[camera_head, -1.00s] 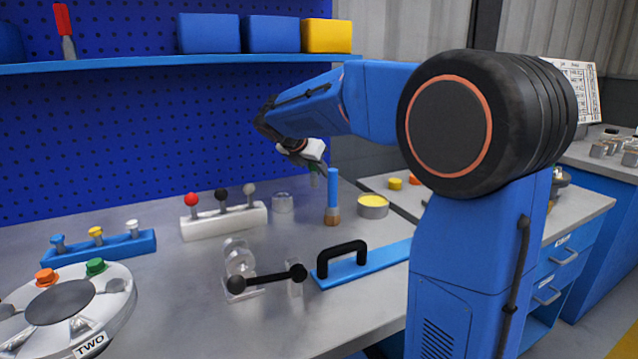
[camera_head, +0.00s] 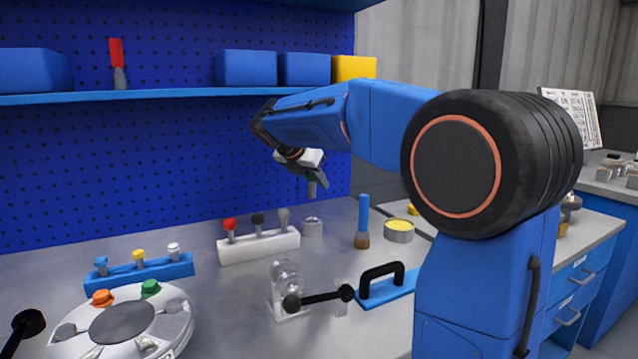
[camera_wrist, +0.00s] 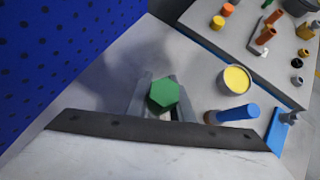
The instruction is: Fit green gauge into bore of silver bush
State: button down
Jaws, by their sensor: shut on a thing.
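My gripper (camera_wrist: 161,100) is shut on the green gauge (camera_wrist: 163,93), whose green hexagonal head shows between the two grey fingers in the wrist view. In the head view my gripper (camera_head: 314,178) is at the back of the bench, with a grey pin (camera_head: 311,190) pointing down below it. A short silver cylinder (camera_head: 312,228), which looks like the silver bush, stands upright on the bench below the pin, with a visible gap between them. Its bore is too small to make out. The wrist view does not show the bush; the gauge and gripper may hide it.
Right of the cylinder stand a blue-handled brush (camera_head: 363,220) and a yellow-filled tin (camera_head: 399,231). A white block with several knobs (camera_head: 259,247) is at its left. A clear stand (camera_head: 287,285), a black-handled blue plate (camera_head: 382,290) and a round fixture (camera_head: 170,318) lie nearer. The pegboard rises behind.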

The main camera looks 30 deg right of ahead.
jog(key=shift+a+f, duration=0.1)
jog(key=shift+f, duration=0.05)
jog(key=shift+f, duration=2.75)
jog(key=shift+f, duration=2.15)
jog(key=c, duration=1.5)
grip_release()
jog(key=v, duration=1.7)
jog(key=shift+a+r, duration=0.1)
jog(key=shift+r, duration=0.05)
